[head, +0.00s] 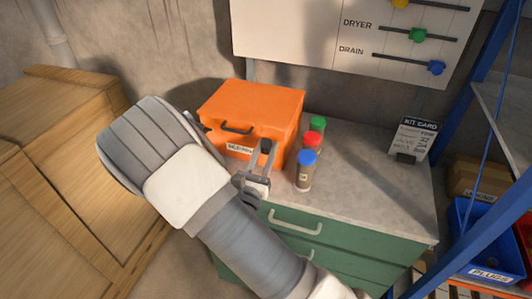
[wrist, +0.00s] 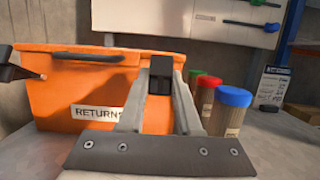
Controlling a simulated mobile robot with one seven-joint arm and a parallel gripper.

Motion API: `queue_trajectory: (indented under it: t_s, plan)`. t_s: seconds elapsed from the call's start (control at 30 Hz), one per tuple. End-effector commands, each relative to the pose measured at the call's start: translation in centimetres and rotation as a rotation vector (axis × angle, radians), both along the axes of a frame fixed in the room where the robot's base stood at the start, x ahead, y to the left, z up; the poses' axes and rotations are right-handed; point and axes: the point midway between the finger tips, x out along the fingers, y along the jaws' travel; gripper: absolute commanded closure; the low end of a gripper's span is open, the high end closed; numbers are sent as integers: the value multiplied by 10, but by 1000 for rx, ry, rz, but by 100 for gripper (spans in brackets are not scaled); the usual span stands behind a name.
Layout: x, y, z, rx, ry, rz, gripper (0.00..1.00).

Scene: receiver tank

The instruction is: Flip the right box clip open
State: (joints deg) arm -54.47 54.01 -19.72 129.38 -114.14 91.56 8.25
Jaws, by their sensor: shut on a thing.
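The orange box (head: 252,108) stands on the grey top of a green cabinet, with its lid down. In the wrist view the box (wrist: 60,110) fills the left and middle, with a white "RETURNS" label on its front. The right box clip (wrist: 160,80) is a dark block at the box's front right, between my fingertips. My gripper (wrist: 161,70) is shut on this clip. In the head view my gripper (head: 262,160) reaches the box's front right corner. Fingers partly hide the clip, and I cannot tell its exact angle. Another dark clip (wrist: 10,66) shows at the left.
Several jars with green, red (head: 312,140) and blue (head: 306,158) lids stand close right of the box. A kit card (head: 413,135) stands farther right. The cabinet top (head: 370,195) is clear at front right. Wooden crates (head: 60,150) are at left, a blue-framed shelf at right.

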Motion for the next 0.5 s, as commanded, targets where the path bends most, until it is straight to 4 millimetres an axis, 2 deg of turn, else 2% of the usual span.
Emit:
queue_trajectory:
  t_s: [0.2,0.23,0.37,0.4,0.5]
  plan:
    - [0,0,0,-1,1,0,100]
    - [0,0,0,0,1,0,64]
    - [0,0,0,0,2,0,41]
    - [0,0,0,0,2,0,38]
    - [0,0,0,1,2,0,38]
